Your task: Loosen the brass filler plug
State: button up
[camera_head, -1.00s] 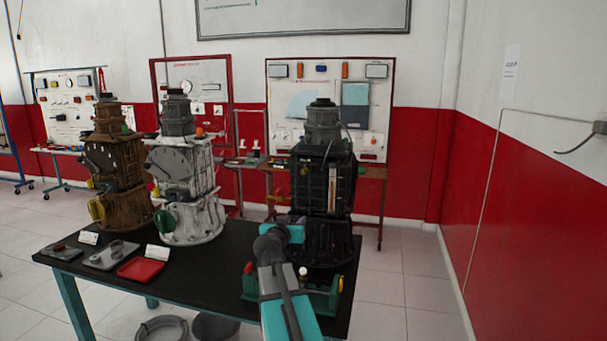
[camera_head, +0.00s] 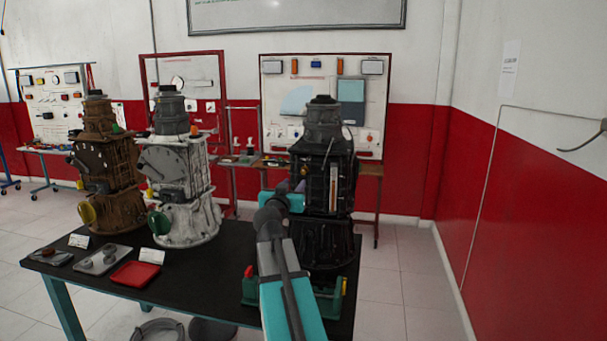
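A black engine trainer (camera_head: 323,195) stands at the right of the dark table, and my arm reaches up to its left side. My gripper (camera_head: 299,187) is at mid-height beside this trainer; the arm hides most of it, and I cannot see whether its fingers are open or touching anything.
The black table (camera_head: 200,275) carries a red tray (camera_head: 136,274), a grey tray (camera_head: 102,259) and small white cards at its front left. A green fixture (camera_head: 329,303) with red and yellow ends sits beneath my arm. Panels and a bench stand behind. Floor at right is clear.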

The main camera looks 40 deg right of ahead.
aim_at(303, 172)
jog(key=p+x, duration=0.3)
jog(key=x, duration=0.8)
jog(key=shift+d, duration=0.15)
jog(key=shift+p+x, duration=0.6)
jog(key=shift+x, duration=0.45)
jog(key=c, duration=0.9)
grip_shut()
